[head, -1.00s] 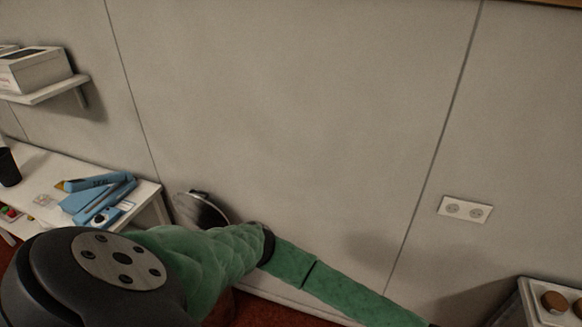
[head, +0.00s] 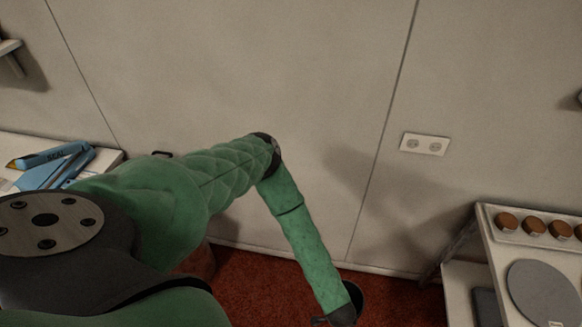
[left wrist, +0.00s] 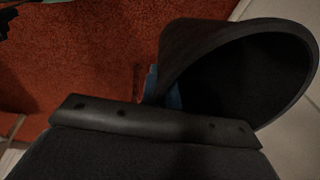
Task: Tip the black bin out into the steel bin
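The black bin (left wrist: 195,55) fills the upper right of the left wrist view, its wide round mouth showing. I see no contents in its dark inside. It also shows in the head view (head: 354,295) at the end of my green left arm, low in the middle. My left gripper (left wrist: 163,92) is against the bin's wall and appears shut on it, though its fingers are mostly hidden. It shows small in the head view (head: 340,315). A small dark edge (head: 161,154) behind my arm may be the steel bin; the rest is hidden. My right gripper is out of view.
A white table (head: 105,157) with blue items (head: 55,165) stands at the left.

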